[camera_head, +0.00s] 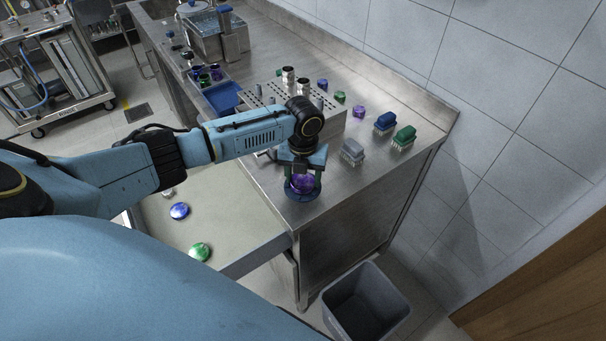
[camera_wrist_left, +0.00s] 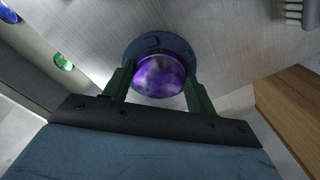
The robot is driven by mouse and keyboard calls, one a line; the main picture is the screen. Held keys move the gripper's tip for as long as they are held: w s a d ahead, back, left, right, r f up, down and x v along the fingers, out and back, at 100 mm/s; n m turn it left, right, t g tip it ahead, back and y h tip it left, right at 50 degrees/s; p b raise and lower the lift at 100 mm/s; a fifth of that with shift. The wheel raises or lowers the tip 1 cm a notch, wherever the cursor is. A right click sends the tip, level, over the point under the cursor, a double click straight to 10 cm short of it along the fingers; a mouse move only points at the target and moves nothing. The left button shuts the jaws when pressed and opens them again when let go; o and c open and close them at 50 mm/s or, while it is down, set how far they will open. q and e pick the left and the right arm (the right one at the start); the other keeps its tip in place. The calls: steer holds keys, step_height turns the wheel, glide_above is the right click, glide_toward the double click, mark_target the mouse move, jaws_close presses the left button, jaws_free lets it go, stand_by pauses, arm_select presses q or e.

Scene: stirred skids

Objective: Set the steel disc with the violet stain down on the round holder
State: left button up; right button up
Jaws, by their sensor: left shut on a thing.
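The steel disc with the violet stain (camera_head: 304,184) is between the fingers of my left gripper (camera_head: 303,178), which is shut on it. In the left wrist view the violet disc (camera_wrist_left: 160,76) sits between the two green fingers of my left gripper (camera_wrist_left: 159,86). The round holder (camera_head: 301,195) is a dark blue round piece near the counter's front corner. It also shows in the left wrist view (camera_wrist_left: 150,42), behind and around the disc. The disc is over the holder; I cannot tell whether they touch. My right gripper is not in view.
An open drawer (camera_head: 243,251) below holds a blue disc (camera_head: 179,211) and a green disc (camera_head: 199,251). Grey (camera_head: 353,150), green (camera_head: 404,137) and blue (camera_head: 385,122) brushes stand on the steel counter (camera_head: 331,191). A perforated metal stand (camera_head: 263,98) is behind my arm. A grey bin (camera_head: 366,304) stands below.

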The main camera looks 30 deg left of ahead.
arm_select(q)
steer(key=shift+r+p, duration=0.1)
steer(key=shift+p, duration=0.4)
stand_by(0.7)
steer(key=o, duration=1.2)
steer(key=shift+o, duration=0.4)
steer(key=o, duration=0.3)
steer(key=shift+r+p, duration=3.45)
steer(key=shift+r, duration=0.05)
